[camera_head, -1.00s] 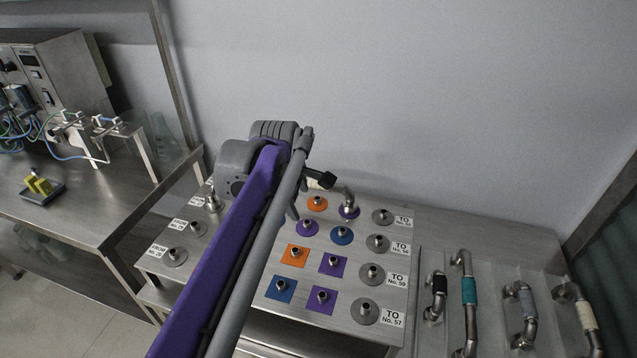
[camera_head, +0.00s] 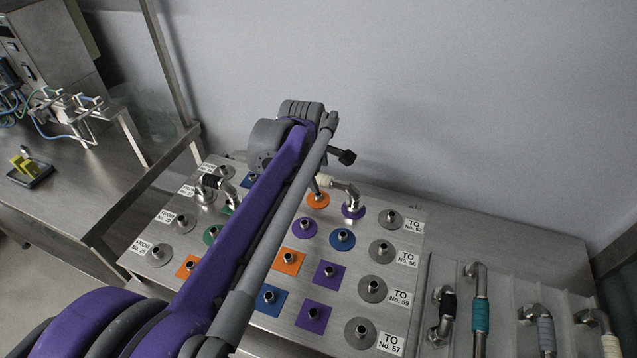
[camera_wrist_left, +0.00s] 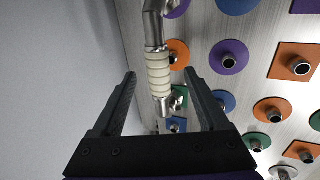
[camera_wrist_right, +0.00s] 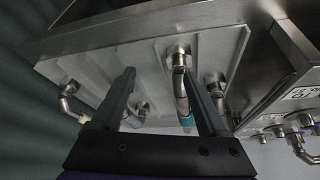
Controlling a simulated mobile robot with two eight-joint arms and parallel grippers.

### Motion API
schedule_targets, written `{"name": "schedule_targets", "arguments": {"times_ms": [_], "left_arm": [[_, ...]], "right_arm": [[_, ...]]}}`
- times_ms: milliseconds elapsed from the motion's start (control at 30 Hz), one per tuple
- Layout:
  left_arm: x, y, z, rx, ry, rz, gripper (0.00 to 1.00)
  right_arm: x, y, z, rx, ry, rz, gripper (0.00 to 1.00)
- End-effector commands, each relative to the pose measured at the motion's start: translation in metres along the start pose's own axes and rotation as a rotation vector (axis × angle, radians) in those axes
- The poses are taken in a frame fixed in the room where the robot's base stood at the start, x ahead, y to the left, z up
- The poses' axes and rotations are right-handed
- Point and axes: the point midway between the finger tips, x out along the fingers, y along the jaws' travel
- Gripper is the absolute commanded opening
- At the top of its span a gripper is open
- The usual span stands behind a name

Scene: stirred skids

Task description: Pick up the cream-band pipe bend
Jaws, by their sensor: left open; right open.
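The cream-band pipe bend (camera_head: 352,198) is a metal pipe with a ribbed cream band, on the board's far edge by the purple disc. Part of it is hidden behind my left arm in the head view. In the left wrist view its cream band (camera_wrist_left: 158,72) shows upright between the fingers of my left gripper (camera_wrist_left: 160,88). That gripper is open, with a gap on both sides of the band; I cannot tell whether the band is as deep as the fingertips. My right gripper (camera_wrist_right: 160,80) is open and empty, facing the side tray.
The metal board (camera_head: 390,330) carries coloured discs and squares with short stubs. A black-band bend (camera_head: 215,183) stands at its left. A side tray at the right holds several bends, including a teal-band one (camera_head: 481,312). A wall (camera_head: 420,90) rises behind the board.

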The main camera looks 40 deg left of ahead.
Motion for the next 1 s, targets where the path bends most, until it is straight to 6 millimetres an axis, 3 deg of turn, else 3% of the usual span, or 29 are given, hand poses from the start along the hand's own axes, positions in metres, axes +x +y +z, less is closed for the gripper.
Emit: {"name": "schedule_targets", "arguments": {"times_ms": [400,667,1000], "left_arm": [[0.05,0.002,-0.004,0.001,0.0,0.0,0.77],[0.053,0.002,-0.004,0.0,0.0,0.0,0.77],[0.053,0.002,-0.004,0.0,0.0,0.0,0.19]], "right_arm": [[0.003,0.0,0.002,0.0,-0.001,0.0,0.77],[0.003,0.0,0.002,0.0,-0.001,0.0,0.77],[0.003,0.0,0.002,0.0,-0.001,0.0,0.77]]}}
